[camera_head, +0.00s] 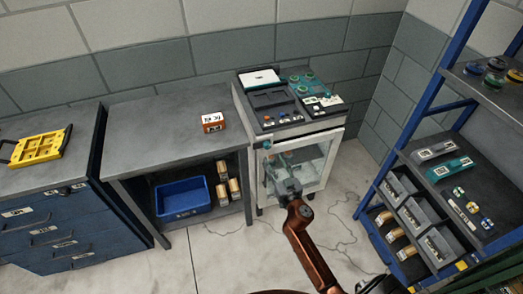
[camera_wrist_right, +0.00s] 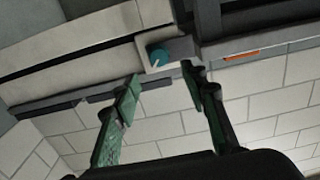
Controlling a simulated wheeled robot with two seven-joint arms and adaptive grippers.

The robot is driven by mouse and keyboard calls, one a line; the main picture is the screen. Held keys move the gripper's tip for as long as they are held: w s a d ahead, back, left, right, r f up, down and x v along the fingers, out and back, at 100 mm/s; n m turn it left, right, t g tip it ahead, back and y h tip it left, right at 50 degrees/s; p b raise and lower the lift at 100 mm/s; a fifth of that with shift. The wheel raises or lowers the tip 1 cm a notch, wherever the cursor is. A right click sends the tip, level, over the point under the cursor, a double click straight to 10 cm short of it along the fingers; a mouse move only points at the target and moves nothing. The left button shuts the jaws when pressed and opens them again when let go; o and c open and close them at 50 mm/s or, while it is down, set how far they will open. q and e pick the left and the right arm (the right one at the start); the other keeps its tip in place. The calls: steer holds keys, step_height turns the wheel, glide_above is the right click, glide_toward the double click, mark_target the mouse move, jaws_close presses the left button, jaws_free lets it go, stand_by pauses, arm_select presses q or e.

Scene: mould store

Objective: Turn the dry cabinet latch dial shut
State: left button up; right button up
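The dry cabinet (camera_head: 318,172) is a pale-framed unit with a glass door, under a dark top. Its latch dial (camera_head: 267,145) is a small teal knob at the top left of the door front. The dial also shows in the right wrist view (camera_wrist_right: 157,56), teal with a pale pointer mark, on a light plate. My right gripper (camera_head: 279,165) is just in front of the dial. In the right wrist view its green-padded fingers (camera_wrist_right: 160,90) are apart with nothing between them, and the dial lies beyond the tips. My left gripper is not in view.
Trays and teal parts (camera_head: 298,78) lie on the cabinet top. A bench (camera_head: 160,112) to the left carries an orange-and-white box (camera_head: 213,122), with a blue bin (camera_head: 183,197) below. A blue rack (camera_head: 375,180) stands at the right. Floor in front is mostly clear.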

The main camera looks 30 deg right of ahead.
mark_target(268, 147)
steer(key=x, duration=0.7)
steer(key=shift+f+b, duration=0.1)
steer(key=shift+b, duration=0.25)
jaws_close()
